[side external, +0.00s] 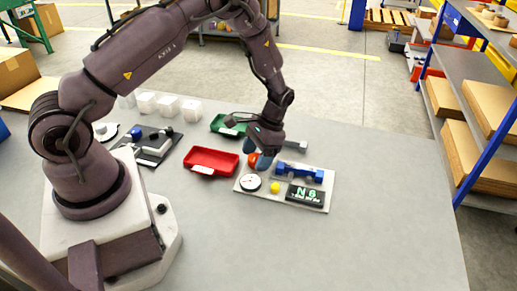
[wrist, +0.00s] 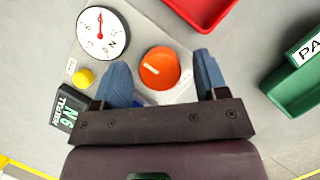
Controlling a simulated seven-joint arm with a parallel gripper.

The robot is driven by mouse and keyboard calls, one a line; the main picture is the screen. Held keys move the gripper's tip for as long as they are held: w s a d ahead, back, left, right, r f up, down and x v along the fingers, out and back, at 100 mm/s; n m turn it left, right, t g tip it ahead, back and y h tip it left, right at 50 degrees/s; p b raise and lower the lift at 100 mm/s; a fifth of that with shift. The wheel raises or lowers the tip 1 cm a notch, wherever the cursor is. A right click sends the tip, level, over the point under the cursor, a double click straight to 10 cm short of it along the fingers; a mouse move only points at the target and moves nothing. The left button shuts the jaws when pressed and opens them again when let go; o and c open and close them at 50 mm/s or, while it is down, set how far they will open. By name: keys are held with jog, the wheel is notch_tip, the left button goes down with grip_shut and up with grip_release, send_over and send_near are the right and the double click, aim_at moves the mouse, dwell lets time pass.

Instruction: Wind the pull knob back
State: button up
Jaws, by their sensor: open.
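The round orange knob (wrist: 158,70) shows in the wrist view between the two blue fingers of my gripper (wrist: 162,63). A short white mark lies on its face, toward the left. The fingers are open, with a gap on each side of the knob. In the side view the knob (side external: 252,160) is partly hidden by my gripper (side external: 260,159), which points down over the pale panel (side external: 240,187). A white dial (wrist: 103,35) with a red pointer sits beside the knob. A yellow button (wrist: 84,78) and a black display (wrist: 68,108) reading "N 6" are close by.
A blue part (side external: 300,172) stands on the panel's far right. A red tray (side external: 210,160) lies left of the panel and a green tray (side external: 228,125) behind it. White cubes (side external: 168,106) stand at the back left. The table front is clear.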

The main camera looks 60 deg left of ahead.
jog(key=v, duration=1.3)
jog(key=shift+s, duration=0.1)
jog(key=s+d+r+t, duration=0.4)
jog(key=s+r+t, duration=0.1)
jog(key=s+r, duration=0.5)
jog(key=s+d+r+t, duration=0.4)
jog(key=s+r+t, duration=0.1)
jog(key=s+r, duration=0.6)
jog(key=shift+d, duration=0.3)
